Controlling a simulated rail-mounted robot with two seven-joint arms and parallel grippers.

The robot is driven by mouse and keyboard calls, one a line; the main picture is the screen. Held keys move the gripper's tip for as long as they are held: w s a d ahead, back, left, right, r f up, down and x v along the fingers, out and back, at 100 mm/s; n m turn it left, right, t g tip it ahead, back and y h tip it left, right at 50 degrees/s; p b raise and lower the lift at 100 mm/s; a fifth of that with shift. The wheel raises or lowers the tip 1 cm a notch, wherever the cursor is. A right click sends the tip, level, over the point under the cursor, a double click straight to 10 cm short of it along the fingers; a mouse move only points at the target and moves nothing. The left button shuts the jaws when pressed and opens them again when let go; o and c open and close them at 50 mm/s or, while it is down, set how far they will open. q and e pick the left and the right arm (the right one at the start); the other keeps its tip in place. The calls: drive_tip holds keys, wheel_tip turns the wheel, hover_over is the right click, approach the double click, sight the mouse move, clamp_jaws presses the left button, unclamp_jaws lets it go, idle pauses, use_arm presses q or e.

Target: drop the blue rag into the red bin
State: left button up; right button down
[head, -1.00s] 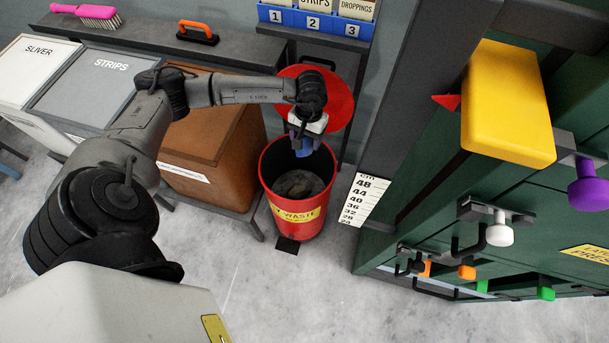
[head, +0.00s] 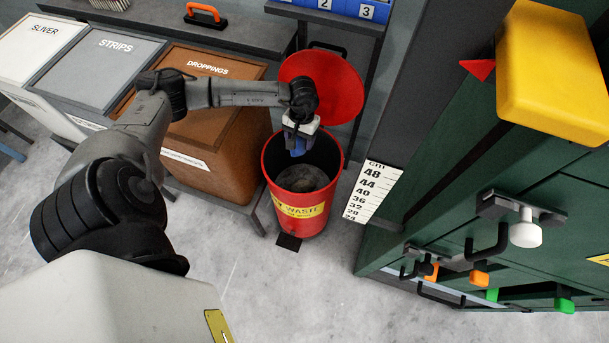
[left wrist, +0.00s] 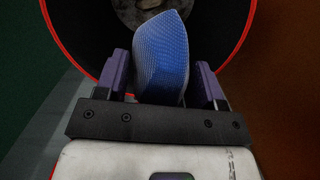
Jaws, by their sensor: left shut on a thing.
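The red bin (head: 303,222) stands on the floor with its round red lid (head: 338,88) tipped up behind it. Its mouth is open, and something grey lies inside. A yellow label on its front ends in "WASTE". My left gripper (head: 298,147) is over the mouth of the bin, pointing down. It is shut on the blue rag (head: 297,152), which hangs at the bin's opening. In the left wrist view the blue rag (left wrist: 161,60) is held between the two purple fingers, with the bin's red rim (left wrist: 245,35) around it. My right gripper is not in view.
A brown droppings bin (head: 215,120) stands left of the red bin, beside the grey strips bin (head: 85,75) and white sliver bin (head: 35,50). A green machine (head: 450,225) with handles is on the right. A measuring board (head: 372,193) stands between. The floor in front is clear.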

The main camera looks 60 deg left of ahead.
use_arm(q)
drive_tip(key=shift+f, duration=0.6)
drive_tip(key=o, duration=0.9)
drive_tip(key=shift+r, duration=0.1)
wheel_tip(320, 180, up, 14)
drive_tip(key=w+a+p, duration=0.1)
drive_tip(key=p, duration=0.2)
drive_tip(key=shift+w+f, duration=0.25)
drive_tip(key=shift+w, duration=0.1)
drive_tip(key=shift+a, duration=0.1)
